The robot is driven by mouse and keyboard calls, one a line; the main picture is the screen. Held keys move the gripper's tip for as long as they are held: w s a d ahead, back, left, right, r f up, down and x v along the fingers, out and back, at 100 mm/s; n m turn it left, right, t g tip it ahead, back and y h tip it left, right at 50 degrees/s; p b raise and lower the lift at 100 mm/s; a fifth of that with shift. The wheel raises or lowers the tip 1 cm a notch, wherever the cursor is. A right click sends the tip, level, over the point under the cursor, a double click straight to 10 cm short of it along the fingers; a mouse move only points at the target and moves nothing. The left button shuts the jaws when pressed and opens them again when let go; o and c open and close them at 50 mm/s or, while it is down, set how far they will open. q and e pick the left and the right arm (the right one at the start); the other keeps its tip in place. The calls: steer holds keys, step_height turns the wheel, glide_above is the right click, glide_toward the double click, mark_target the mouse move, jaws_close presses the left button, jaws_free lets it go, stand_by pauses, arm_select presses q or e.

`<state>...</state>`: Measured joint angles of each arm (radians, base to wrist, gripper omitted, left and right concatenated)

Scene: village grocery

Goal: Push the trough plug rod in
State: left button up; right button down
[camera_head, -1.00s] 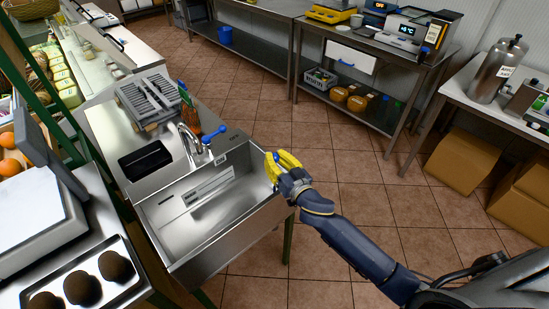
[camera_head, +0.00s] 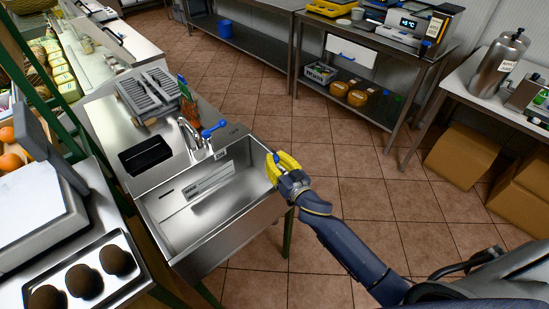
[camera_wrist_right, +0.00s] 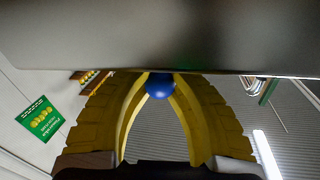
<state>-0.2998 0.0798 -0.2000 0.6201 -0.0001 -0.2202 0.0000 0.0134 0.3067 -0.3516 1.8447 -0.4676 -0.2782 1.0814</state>
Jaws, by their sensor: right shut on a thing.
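The steel trough (camera_head: 165,215) is a sink basin in the left half of the head view. My right gripper (camera_head: 272,165), with yellow fingers, is at the outer right wall of the trough, near its upper rim. In the right wrist view, its fingers (camera_wrist_right: 160,82) are shut around a blue round knob (camera_wrist_right: 159,88), which looks like the end of the plug rod. A grey metal surface (camera_wrist_right: 160,35) fills the top of that view, close to the fingertips. The rod's shaft is hidden, and the fingers hide the knob in the head view. My left gripper is out of view.
A tap (camera_head: 187,130) with a blue lever (camera_head: 214,129) stands behind the basin. A grey rack (camera_head: 150,95) sits on the drainboard. A tray (camera_head: 128,287) of dark round items is at lower left. Tiled floor (camera_head: 340,150) is free right of the trough.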

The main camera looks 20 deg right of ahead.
steer(key=c, duration=1.1)
jaws_free()
steer(key=shift+f, duration=0.2)
steer(key=shift+v, duration=6.05)
